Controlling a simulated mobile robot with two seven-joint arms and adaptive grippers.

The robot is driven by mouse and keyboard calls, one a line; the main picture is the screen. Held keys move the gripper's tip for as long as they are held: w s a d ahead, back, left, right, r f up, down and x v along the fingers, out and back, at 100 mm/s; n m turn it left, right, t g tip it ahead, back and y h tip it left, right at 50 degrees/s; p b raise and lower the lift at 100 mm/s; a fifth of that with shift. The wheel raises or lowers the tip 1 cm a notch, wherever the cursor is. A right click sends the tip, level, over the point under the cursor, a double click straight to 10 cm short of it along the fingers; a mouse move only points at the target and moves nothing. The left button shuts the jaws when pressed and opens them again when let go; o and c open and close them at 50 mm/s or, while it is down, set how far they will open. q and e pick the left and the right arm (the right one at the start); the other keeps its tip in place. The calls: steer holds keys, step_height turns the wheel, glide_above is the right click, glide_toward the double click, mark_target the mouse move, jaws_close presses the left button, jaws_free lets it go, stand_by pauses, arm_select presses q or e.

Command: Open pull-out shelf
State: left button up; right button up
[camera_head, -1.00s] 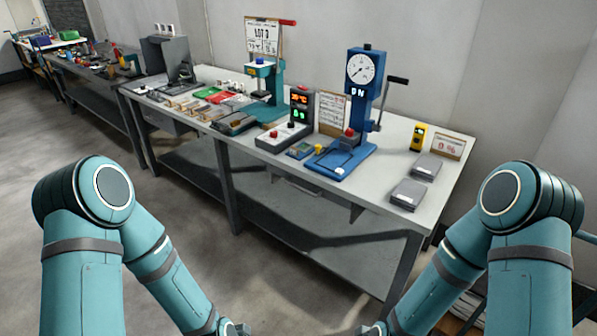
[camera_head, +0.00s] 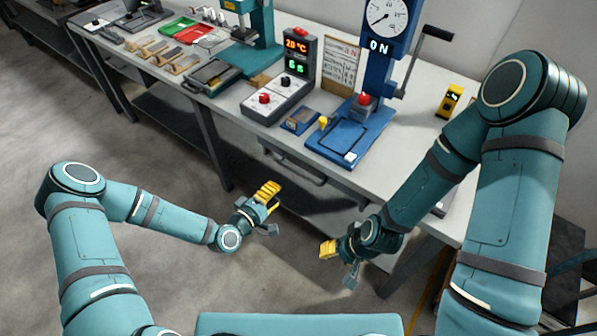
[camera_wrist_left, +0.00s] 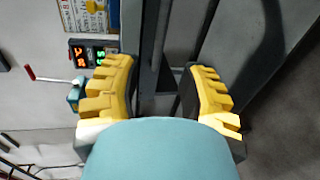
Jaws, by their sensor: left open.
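The pull-out shelf sits under the front edge of the workbench, and its grey bar handle (camera_head: 294,169) shows in the head view. It looks closed, tucked under the bench top. My left gripper (camera_head: 268,210) is open and empty, below and left of the handle and apart from it. In the left wrist view, its yellow-padded fingers (camera_wrist_left: 163,95) are spread wide, with grey bars and panels of the bench behind the gap. My right gripper (camera_head: 338,261) looks open and empty, with its fingers apart, in front of the bench to the right of the handle.
The workbench top (camera_head: 225,105) holds a blue press (camera_head: 378,90), a control box (camera_head: 276,100) with a lit display, a teal press (camera_head: 262,40) and trays. Bench legs (camera_head: 212,145) stand near the left arm. The grey floor (camera_head: 150,270) in front is clear.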

mark_target(299, 172)
arm_select(q)
steer(key=b+x, duration=0.1)
steer(key=x, duration=1.1)
steer(key=shift+w+d, duration=0.15)
steer(key=shift+d, duration=0.05)
jaws_close()
